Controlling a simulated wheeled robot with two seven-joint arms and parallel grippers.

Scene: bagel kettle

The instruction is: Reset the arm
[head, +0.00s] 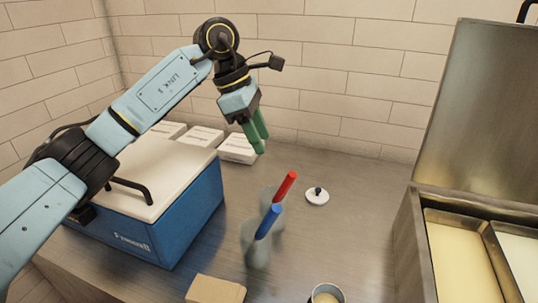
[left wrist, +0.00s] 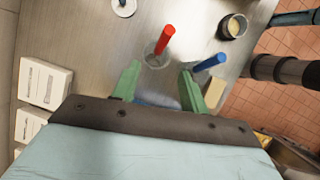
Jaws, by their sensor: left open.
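My left gripper (head: 257,138) hangs from the raised left arm above the counter, pointing down, with green fingers. In the left wrist view the fingers of my left gripper (left wrist: 157,88) are apart with nothing gripped between them. The red handle (left wrist: 165,40) and the blue handle (left wrist: 209,62) also show beyond the fingertips in the wrist view. My right gripper is not in view.
A blue cooler (head: 185,222) with a white lid stands under the left arm. White boxes (head: 238,148) line the back wall. A white lid with a dark knob (head: 317,196), a cup (head: 327,293) and a tan block (head: 215,290) are on the counter (head: 365,235). A metal unit with trays (head: 465,262) stands right.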

